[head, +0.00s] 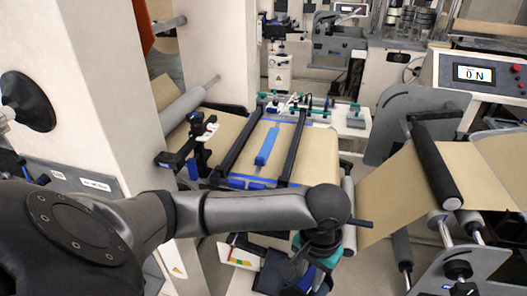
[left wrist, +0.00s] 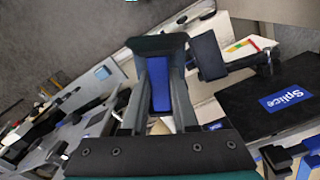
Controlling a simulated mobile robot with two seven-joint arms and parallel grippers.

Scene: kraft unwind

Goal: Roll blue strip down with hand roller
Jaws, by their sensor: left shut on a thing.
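The blue strip (head: 267,146) lies lengthwise on the brown kraft web (head: 312,158), between two black rails, in the head view. My left gripper (head: 303,268) is low in front of the web, near the bottom edge, well apart from the strip. In the left wrist view its fingers (left wrist: 160,68) are shut on a blue piece (left wrist: 160,90), which looks like the hand roller's handle. A dark part lies across the fingertips; I cannot tell whether it is the roller head. My right gripper is not in view.
Black rails (head: 239,143) flank the strip, with a blue crossband at their near end. A dark roller (head: 434,165) and its side plates stand at right. A white pillar rises at left. A black box marked "Splice" (left wrist: 265,97) is beside my gripper.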

